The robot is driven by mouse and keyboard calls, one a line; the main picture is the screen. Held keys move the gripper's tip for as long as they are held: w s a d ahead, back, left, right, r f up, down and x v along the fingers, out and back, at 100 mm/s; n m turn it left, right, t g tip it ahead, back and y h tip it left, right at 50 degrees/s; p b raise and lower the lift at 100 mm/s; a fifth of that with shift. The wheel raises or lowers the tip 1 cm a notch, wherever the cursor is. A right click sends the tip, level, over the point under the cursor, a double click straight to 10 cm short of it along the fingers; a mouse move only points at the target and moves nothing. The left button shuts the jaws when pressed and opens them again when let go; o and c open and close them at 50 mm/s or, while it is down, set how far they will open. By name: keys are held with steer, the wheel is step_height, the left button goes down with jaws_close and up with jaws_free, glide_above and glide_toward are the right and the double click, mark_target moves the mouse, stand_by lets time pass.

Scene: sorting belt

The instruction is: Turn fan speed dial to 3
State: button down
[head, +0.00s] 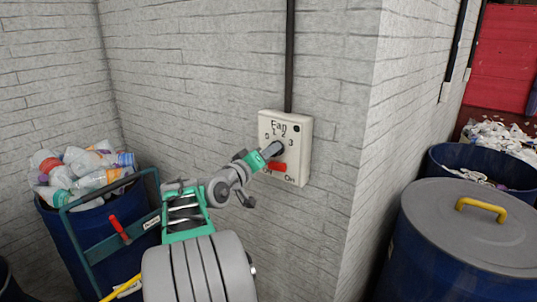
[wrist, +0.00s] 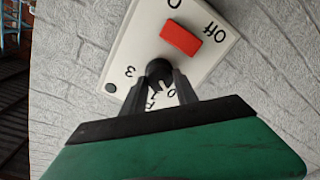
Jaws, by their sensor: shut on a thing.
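The fan control box (head: 298,160) is a white panel on the grey brick wall, marked "Fan" with numbers around a dark round dial (wrist: 158,67). My gripper (head: 274,150) reaches the dial from the left in the head view and covers most of it. In the wrist view my gripper (wrist: 166,82) has its two dark fingers shut on the dial, one on each side. The "3" shows beside the dial there. The dial's pointer is too hidden by the fingers to read its setting.
A red switch (wrist: 181,39) sits close to the dial, with "Off" beside it. A black conduit (head: 289,55) runs up from the box. A blue bin of bottles (head: 95,235) stands left; a grey-lidded barrel (head: 460,225) stands right, past the wall corner.

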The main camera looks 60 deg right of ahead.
steer(key=shift+f+b, duration=0.25)
steer(key=shift+b, duration=0.5)
steer(key=shift+r+m+g+b, duration=0.1)
steer(key=shift+m+g+b, duration=0.25)
steer(key=shift+m+b, duration=6.1)
steer(key=shift+r+m+g+b, duration=0.1)
steer(key=shift+m+g+b, duration=0.25)
steer(key=shift+m+b, duration=6.1)
steer(key=shift+n+b, duration=0.4)
steer(key=shift+b, duration=0.25)
steer(key=c, duration=0.9)
jaws_free()
steer(key=shift+c, duration=0.2)
